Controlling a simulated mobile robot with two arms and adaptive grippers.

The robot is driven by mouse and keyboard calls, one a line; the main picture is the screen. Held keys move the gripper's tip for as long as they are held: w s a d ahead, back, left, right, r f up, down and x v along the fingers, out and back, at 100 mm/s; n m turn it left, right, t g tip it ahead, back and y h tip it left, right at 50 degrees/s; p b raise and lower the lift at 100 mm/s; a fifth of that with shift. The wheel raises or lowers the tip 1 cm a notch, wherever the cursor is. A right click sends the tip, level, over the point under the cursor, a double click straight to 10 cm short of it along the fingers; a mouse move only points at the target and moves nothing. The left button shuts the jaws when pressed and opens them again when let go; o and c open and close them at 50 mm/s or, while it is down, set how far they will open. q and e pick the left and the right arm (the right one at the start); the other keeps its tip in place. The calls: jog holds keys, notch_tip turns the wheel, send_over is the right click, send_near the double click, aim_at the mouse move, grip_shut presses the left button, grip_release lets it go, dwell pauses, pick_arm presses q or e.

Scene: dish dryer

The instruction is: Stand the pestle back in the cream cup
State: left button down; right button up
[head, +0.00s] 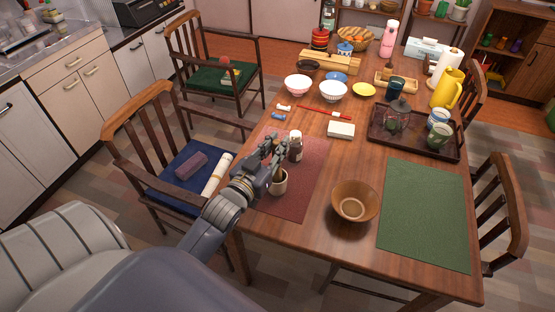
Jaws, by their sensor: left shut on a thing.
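The cream cup (278,187) stands on the dark red placemat near the table's left edge. The pestle is brown and mostly hidden by the fingers. My right gripper is not in view.
A brown wooden bowl (355,201) sits to the right, beside a green placemat (425,215). A dark tray (380,143) with cups stands farther back. The green placemat is clear.

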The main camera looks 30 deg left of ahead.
pick_arm(q)
jog(key=shift+f, duration=1.85)
jog(key=shift+d, duration=0.1)
jog(key=shift+f, duration=0.15)
jog(key=c, duration=1.5)
grip_release()
jog(key=shift+o, duration=0.2)
jog(key=shift+r, duration=0.2)
jog(key=s+b, duration=0.1)
jog(key=s, duration=1.1)
jog(key=shift+d, duration=0.45)
